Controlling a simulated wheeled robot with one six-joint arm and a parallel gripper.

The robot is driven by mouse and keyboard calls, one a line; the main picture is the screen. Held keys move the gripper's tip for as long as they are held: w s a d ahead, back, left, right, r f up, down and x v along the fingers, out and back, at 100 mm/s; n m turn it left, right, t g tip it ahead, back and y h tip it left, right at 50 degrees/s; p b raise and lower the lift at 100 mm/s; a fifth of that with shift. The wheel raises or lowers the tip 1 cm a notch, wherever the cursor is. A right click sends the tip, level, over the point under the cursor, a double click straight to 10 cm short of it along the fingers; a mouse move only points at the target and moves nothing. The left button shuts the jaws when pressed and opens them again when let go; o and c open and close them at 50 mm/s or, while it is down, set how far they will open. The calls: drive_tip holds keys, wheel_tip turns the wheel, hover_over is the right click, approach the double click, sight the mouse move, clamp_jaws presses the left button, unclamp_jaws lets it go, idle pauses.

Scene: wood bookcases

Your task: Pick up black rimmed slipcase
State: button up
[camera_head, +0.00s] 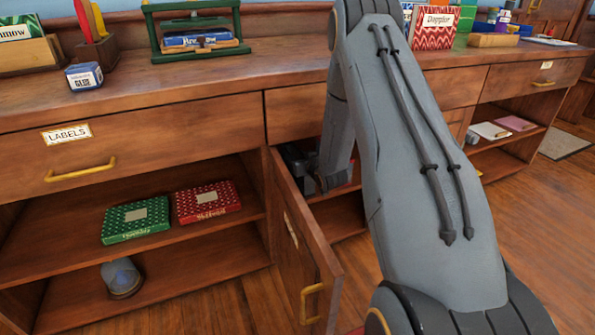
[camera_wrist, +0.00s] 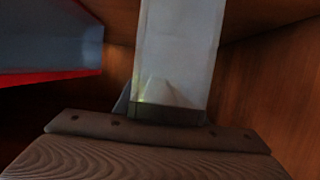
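My gripper (camera_head: 305,168) reaches into the open cupboard below the counter, largely hidden by my arm and the cabinet door. In the wrist view, a ribbed grey-brown part of my gripper (camera_wrist: 160,150) fills the bottom. Just beyond it stands a pale grey-white panel (camera_wrist: 178,50) with a dark band (camera_wrist: 168,113) along its lower end, which may be the black rimmed slipcase. The panel's lower end is very close to the gripper; I cannot tell whether they touch. The other finger is not clearly seen, so the grip is unclear.
A blue-grey thing with a red edge (camera_wrist: 45,45) is at the wrist view's left. The cabinet door (camera_head: 305,240) stands open toward me. A green box (camera_head: 135,220) and a red box (camera_head: 207,201) lie on the left shelf. Wooden walls surround the gripper closely.

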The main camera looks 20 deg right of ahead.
clamp_jaws()
